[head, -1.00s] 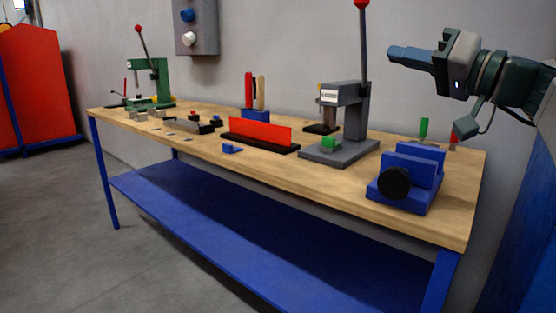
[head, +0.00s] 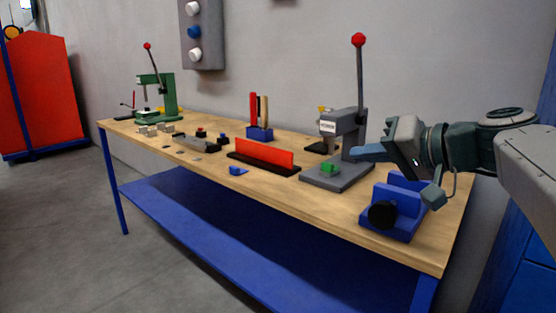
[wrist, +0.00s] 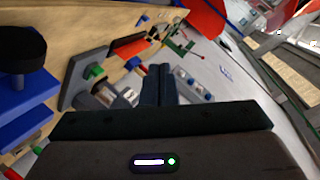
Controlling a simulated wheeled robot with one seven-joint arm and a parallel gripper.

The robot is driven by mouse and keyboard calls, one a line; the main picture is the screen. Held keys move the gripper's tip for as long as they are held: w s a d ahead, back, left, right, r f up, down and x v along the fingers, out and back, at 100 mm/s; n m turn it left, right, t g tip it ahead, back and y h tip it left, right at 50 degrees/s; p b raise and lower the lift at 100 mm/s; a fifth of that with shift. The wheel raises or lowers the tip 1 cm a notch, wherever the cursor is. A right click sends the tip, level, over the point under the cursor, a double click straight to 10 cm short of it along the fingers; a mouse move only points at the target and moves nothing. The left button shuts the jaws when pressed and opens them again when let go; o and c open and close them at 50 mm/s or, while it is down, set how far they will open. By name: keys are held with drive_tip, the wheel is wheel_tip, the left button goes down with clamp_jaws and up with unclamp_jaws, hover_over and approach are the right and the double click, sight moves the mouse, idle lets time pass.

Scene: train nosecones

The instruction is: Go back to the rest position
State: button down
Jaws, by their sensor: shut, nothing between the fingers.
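My gripper (head: 366,153) is at the right of the head view, above the right end of the workbench, pointing left. It hangs in the air behind and above the blue vise (head: 398,205). The fingers are together and empty. In the wrist view the shut fingers (wrist: 159,85) point away from the camera, with the bench on the left and the wall on the right. In the head view the fingertips overlap the area beside the grey lever press (head: 340,165); I cannot tell the exact gap between them.
The wooden workbench (head: 300,201) holds a red block on a black base (head: 264,153), a green lever press (head: 162,97) and a blue tool holder (head: 259,133). A red cabinet (head: 36,95) stands at far left. The floor (head: 70,230) in front is clear.

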drive_tip(key=s+f+g+h+p, duration=0.3)
drive_tip(key=s+h+p, duration=0.2)
drive_tip(key=s+p, duration=0.3)
drive_tip(key=s+f+g+h+p, duration=0.4)
drive_tip(key=s+p, duration=0.4)
drive_tip(key=p, duration=0.5)
drive_tip(key=shift+s+a+n+h, duration=0.2)
drive_tip(key=shift+n+h, duration=0.1)
drive_tip(key=shift+h, duration=0.1)
